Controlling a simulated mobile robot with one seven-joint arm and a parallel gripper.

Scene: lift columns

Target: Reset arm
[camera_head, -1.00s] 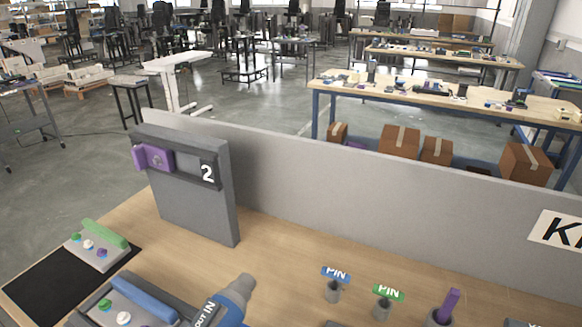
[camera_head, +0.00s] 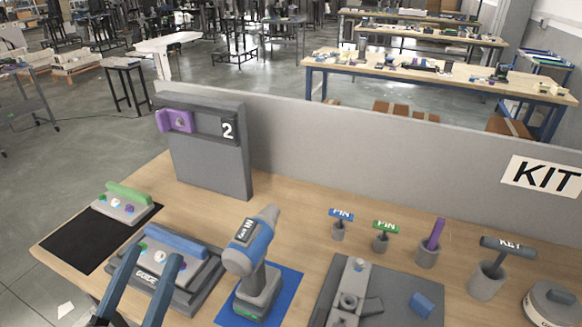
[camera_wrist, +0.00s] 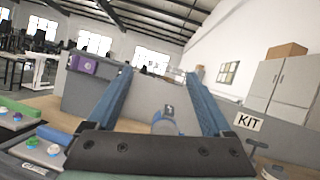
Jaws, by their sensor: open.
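My gripper (camera_head: 146,275) shows at the bottom left of the head view, over the front part of the wooden bench. Its two blue fingers are apart with nothing between them. In the wrist view, my gripper (camera_wrist: 160,85) also has its fingers spread wide, pointing toward the grey panel and the room beyond. The blue-handled fixture (camera_head: 165,262) lies just behind the fingers in the head view. A blue and grey drill (camera_head: 250,258) stands upright on a blue mat to their right. The drill shows partly between the fingers in the wrist view, farther off.
A grey box marked 2 with a purple clamp (camera_head: 176,121) stands at the back left. Pin holders (camera_head: 340,231), a key holder (camera_head: 487,280) and a grey fixture plate (camera_head: 400,300) fill the right. A low partition (camera_head: 350,150) closes the back.

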